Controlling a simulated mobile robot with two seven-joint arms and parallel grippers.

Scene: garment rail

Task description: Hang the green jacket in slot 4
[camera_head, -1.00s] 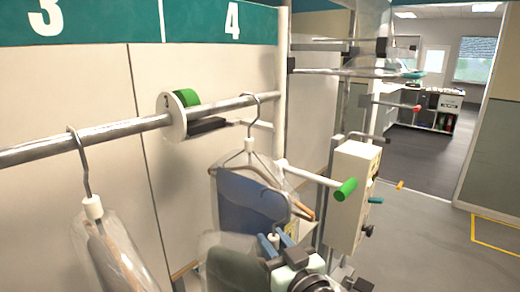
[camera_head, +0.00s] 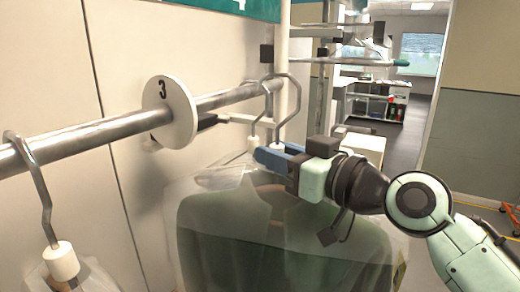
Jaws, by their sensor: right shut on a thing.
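The green jacket (camera_head: 265,240), in a clear cover, hangs upright below my right gripper in the head view. My right gripper (camera_head: 282,158) has blue fingertips and is shut at the neck of the jacket's hanger. The hanger's metal hook (camera_head: 294,95) rises above the fingers, close to the far end of the rail (camera_head: 230,97). I cannot tell whether the hook rests on the rail. A second hook and white collar (camera_head: 254,145) show just behind it. No slot number 4 is visible. My left gripper is not in view.
A white divider disc (camera_head: 170,110) marked 3 sits on the rail. Another hanger (camera_head: 45,200) with a clear-covered garment hangs at the left. A stretch of rail between the disc and the far hooks is bare. A white post (camera_head: 282,40) stands behind the rail end.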

